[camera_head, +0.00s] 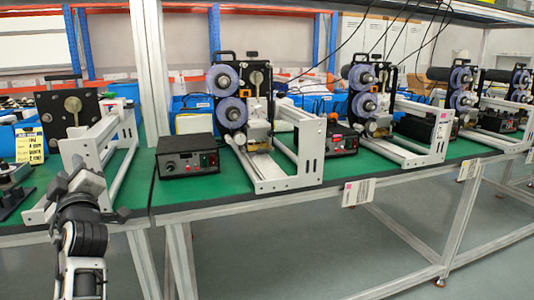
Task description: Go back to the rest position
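My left arm comes up from the bottom left. Its gripper (76,178) is over the front edge of the green-topped bench, in front of a white coder frame (97,147). The fingers are small and blend with the white frame behind them, so I cannot tell whether they are open or shut, or whether they touch it. No held object is visible. My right arm and gripper are not in view.
The green bench (225,190) runs across the view. It carries several coder machines with blue-purple rolls (232,112) and black control boxes (187,155). A white post (151,70) stands behind. The grey floor (300,255) in front is clear.

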